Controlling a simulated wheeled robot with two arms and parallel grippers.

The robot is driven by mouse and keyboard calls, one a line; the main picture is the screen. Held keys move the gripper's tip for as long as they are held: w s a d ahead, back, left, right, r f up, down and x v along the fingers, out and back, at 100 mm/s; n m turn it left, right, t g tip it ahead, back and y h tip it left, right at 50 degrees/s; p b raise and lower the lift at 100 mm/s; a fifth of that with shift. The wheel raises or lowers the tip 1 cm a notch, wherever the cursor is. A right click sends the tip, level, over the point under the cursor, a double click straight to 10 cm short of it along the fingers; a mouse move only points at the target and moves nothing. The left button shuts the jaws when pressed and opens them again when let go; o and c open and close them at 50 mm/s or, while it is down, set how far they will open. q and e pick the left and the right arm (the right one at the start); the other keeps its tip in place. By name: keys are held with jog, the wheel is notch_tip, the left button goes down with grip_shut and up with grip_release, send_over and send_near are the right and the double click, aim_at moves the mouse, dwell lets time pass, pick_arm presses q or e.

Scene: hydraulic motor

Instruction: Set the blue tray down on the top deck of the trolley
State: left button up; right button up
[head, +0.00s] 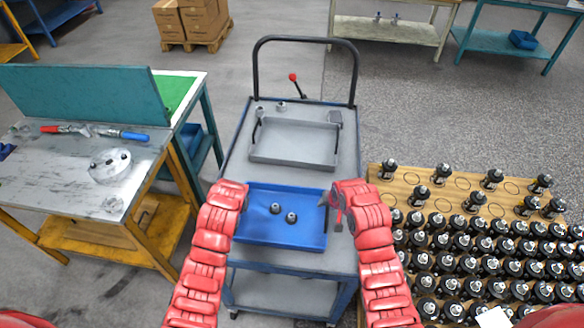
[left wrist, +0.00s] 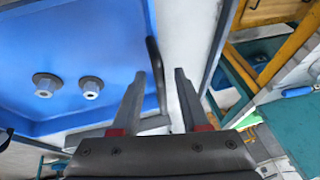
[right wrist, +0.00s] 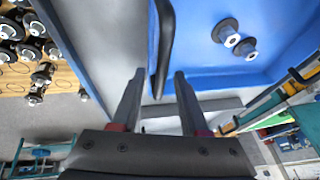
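The blue tray (head: 265,232) lies level over the near half of the trolley's top deck (head: 232,165) and looks to rest on it. Two small grey round parts (head: 283,213) stand in the tray. My left gripper (left wrist: 161,72) is at the tray's left side; its fingers are apart, with the black handle (left wrist: 153,62) between them, nearer one finger. My right gripper (right wrist: 160,73) is at the right side, its fingers also apart with the other handle (right wrist: 165,35) between them. Neither gripper visibly squeezes a handle. In the head view the arms partly hide the tray's sides.
A grey tray (head: 295,143) lies on the far half of the deck, with small parts behind it. The black push handle (head: 305,40) rises at the far end. A workbench (head: 70,180) stands at left; a wooden board (head: 400,185) with many black parts is at right.

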jog(key=shift+r, duration=0.1)
pick_arm(q)
jog(key=a+v, duration=0.1)
jog(key=v, duration=0.6)
jog(key=shift+d+r, duration=0.25)
jog(key=shift+d, duration=0.3)
pick_arm(e)
jog(key=v, duration=1.1)
jog(key=shift+s+r, duration=0.15)
jog(key=shift+r, duration=0.15)
pick_arm(q)
jog(key=shift+s, duration=0.1)
pick_arm(e)
jog(key=shift+d, duration=0.1)
